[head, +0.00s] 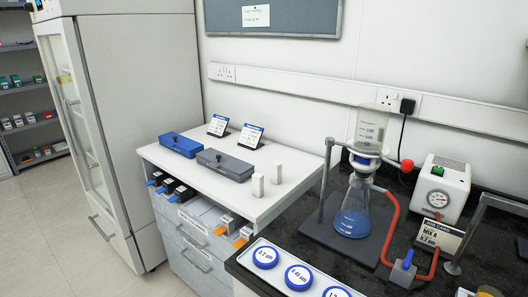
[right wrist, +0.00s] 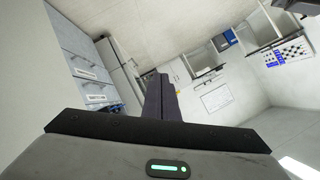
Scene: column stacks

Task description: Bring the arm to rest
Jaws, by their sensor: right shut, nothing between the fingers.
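My right gripper (right wrist: 160,78) shows in the right wrist view, with its dark fingers together and nothing between them. It is away from any surface and nothing touches it. Beyond it the room appears tilted, with drawers (right wrist: 88,60) at the left and a pale wall and floor around. Neither gripper shows in the head view. My left gripper is in no view.
In the head view, a white drawer cabinet bears a blue box (head: 181,144), a grey box (head: 226,165) and two white blocks. A dark bench (head: 480,262) holds a flask (head: 355,212), a red hose (head: 391,232) and a pump (head: 441,187). A fridge (head: 130,110) stands left.

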